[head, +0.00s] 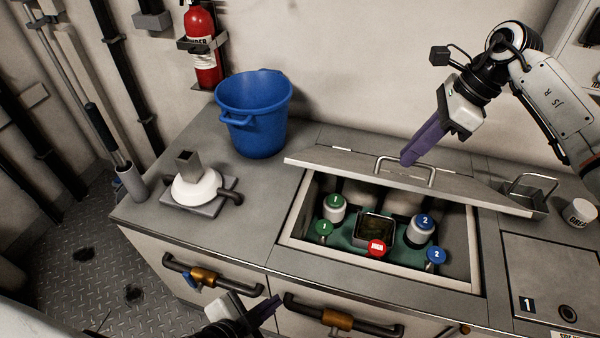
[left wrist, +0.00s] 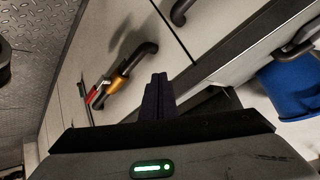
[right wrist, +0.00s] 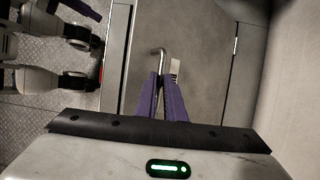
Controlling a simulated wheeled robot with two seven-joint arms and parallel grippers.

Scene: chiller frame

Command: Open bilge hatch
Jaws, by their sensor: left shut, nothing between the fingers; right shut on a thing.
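The bilge hatch is a grey metal lid (head: 340,163) in the counter. It is tilted up, hinged along its back edge, with the opening (head: 290,236) uncovered in front. A metal bar handle (head: 428,169) stands on the lid; it also shows in the right wrist view (right wrist: 157,52). My right gripper (head: 406,162) is shut on the handle from above, its purple fingers (right wrist: 162,98) around the bar. My left gripper (head: 277,300) is shut and empty, low in front of the counter's cabinet doors; its fingers show in the left wrist view (left wrist: 158,92).
Inside the opening are green-capped (head: 335,201) and blue-capped (head: 425,221) bottles, a red-topped item (head: 376,248) and a dark box (head: 375,229). A blue bucket (head: 255,115) and a white domed fitting (head: 196,186) stand left.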

